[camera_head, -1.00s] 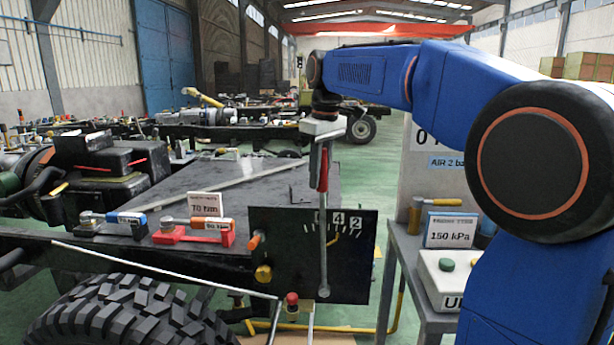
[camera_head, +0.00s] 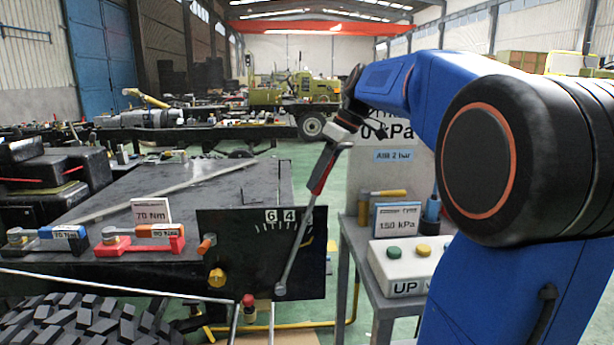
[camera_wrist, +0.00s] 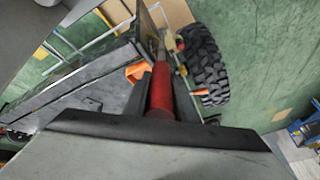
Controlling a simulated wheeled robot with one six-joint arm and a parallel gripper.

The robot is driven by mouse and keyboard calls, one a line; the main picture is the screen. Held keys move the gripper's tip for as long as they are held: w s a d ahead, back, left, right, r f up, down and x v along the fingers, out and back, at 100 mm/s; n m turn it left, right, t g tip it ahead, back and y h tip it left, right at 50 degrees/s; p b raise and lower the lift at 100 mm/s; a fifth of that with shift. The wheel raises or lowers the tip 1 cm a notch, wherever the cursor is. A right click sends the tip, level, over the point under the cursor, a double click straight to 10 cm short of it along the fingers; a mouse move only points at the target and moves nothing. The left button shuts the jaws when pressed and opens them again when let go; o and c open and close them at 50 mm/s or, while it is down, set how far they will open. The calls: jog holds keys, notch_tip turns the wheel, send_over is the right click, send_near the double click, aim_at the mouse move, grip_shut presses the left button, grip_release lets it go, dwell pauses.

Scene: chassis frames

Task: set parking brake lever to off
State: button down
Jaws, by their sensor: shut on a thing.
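The brake lever is a thin grey rod (camera_head: 298,240) with a red grip (camera_head: 321,172). It pivots low on a black plate (camera_head: 236,245) with a numbered scale and leans to the right. My gripper (camera_head: 328,153) is shut on the upper part of the red grip. In the wrist view the red grip (camera_wrist: 161,92) runs between the dark fingers. The fingers hide part of the grip, and no off mark can be read.
Left of the plate lie torque wrenches (camera_head: 150,238) and a 70 Nm sign (camera_head: 151,212). A large tyre (camera_head: 85,320) is below left. On the right, a grey bench (camera_head: 360,262) carries an UP button box (camera_head: 402,266) and a 150 kPa sign (camera_head: 396,218).

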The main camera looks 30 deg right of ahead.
jog(key=shift+s+d+f, duration=0.25)
jog(key=shift+d, duration=0.35)
jog(key=shift+d+f, duration=0.1)
jog(key=c, duration=1.5)
grip_release()
jog(key=shift+d, duration=0.15)
jog(key=v, duration=1.7)
jog(key=shift+s+d, duration=0.25)
jog(key=shift+d, duration=0.05)
